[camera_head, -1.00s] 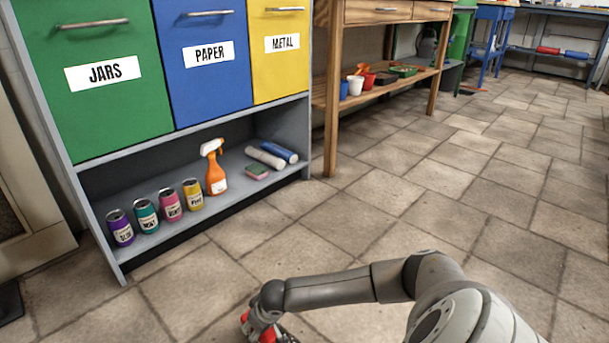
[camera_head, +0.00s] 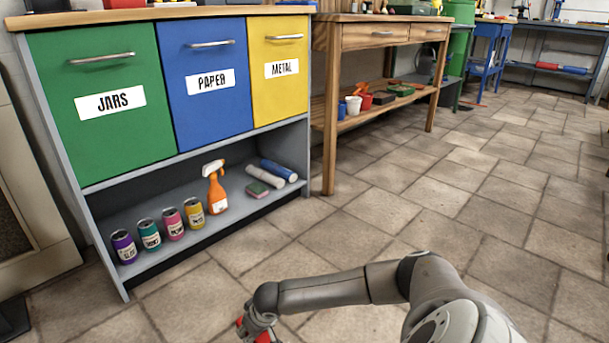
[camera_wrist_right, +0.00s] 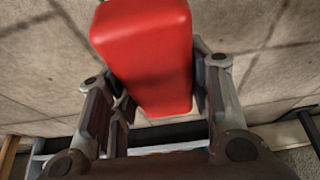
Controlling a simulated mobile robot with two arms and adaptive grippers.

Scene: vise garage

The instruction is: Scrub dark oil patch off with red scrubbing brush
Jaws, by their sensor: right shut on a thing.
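My right gripper (camera_head: 257,326) is low at the bottom edge of the head view, above the tiled floor. It is shut on the red scrubbing brush (camera_head: 264,337), of which only small red parts show there. In the right wrist view the brush (camera_wrist_right: 145,45) is a red block standing out between the two fingers of the gripper (camera_wrist_right: 158,105). Its bristles are not clearly seen. I see no dark oil patch in either view. My left gripper is not in view.
A wooden workbench (camera_head: 329,120) stands behind. The floor (camera_head: 480,230) at the right is clear.

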